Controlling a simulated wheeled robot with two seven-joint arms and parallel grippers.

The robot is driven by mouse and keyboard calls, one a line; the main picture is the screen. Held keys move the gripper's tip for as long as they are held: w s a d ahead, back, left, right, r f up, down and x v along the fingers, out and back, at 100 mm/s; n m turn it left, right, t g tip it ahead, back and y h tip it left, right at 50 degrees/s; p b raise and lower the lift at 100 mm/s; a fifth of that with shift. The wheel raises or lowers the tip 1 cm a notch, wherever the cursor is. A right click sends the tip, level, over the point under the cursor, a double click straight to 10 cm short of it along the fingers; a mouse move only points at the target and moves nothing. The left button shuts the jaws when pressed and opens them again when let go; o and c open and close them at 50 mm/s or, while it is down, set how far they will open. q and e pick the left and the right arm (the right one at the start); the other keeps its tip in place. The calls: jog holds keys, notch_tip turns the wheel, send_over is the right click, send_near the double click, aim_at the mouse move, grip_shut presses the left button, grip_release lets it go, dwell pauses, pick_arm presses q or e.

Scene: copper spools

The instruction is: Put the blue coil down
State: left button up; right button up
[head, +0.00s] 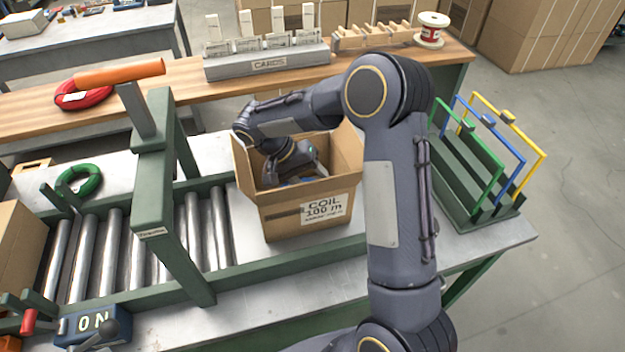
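An open cardboard box (280,222) labelled "COIL 100 m" stands on the metal bench top, its flaps up. My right arm reaches over it from the right. My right gripper (288,178) is down inside the box, and its fingers are hidden by the front wall and the wrist. A small patch of blue, perhaps the blue coil (294,182), shows low in the box beside the gripper. I cannot tell whether the gripper holds it. My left gripper is not in view.
Left of the box are a roller conveyor (110,245) with a green frame (153,190) and a green coil (78,180). A red coil (84,94) and card holder (266,62) sit behind. A rack with coloured frames (478,190) stands right.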

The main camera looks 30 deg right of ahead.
jog(key=b+v, duration=0.1)
jog(key=v, duration=1.1)
jog(key=shift+r, duration=0.15)
